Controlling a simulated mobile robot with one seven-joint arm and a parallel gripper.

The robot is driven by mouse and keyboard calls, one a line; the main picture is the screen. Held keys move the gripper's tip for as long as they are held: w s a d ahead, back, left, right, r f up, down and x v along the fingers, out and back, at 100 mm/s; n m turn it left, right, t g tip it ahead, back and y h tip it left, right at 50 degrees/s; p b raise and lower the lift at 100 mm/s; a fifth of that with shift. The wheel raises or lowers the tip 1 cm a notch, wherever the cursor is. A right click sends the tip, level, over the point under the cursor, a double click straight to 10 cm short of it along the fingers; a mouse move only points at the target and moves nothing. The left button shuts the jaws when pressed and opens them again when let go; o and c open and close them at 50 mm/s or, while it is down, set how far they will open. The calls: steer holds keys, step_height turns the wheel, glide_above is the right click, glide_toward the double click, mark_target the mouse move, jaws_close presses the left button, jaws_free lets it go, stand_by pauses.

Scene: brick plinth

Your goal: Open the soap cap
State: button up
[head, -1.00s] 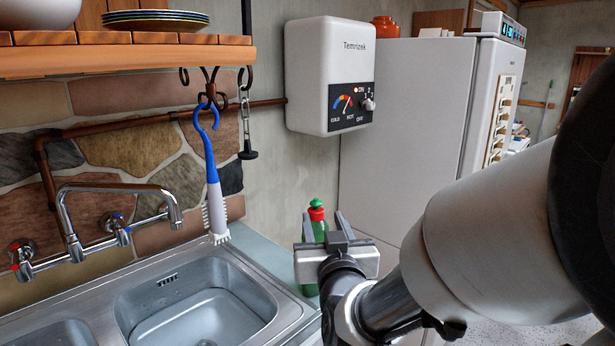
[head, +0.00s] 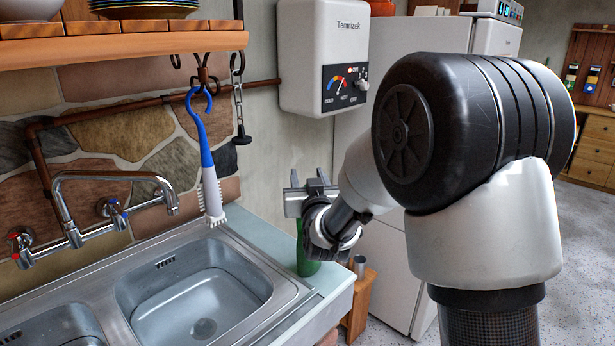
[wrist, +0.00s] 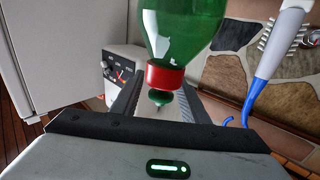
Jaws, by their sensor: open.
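The green soap bottle (head: 304,258) stands upright on the counter right of the sink, partly hidden behind my gripper (head: 308,182). Its top is hidden in the head view. In the wrist view, where the scene appears upside down, the bottle (wrist: 180,30) shows its red collar (wrist: 165,77) and small green cap tip (wrist: 160,98). My gripper's fingers (wrist: 160,92) are apart, one on each side of the cap in the picture. I see no clear contact and cannot tell the exact depth between fingers and cap.
The steel sink (head: 285,290) lies to the left, with a blue and white brush (head: 210,185) hanging above it. A white water heater (head: 322,60) is on the wall behind. A fridge (head: 385,90) stands at the right. The counter's front edge is close to the bottle.

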jaws_close()
stand_by(0.4)
steer(key=shift+r+b, duration=0.65)
steer(key=shift+r, duration=0.05)
jaws_free()
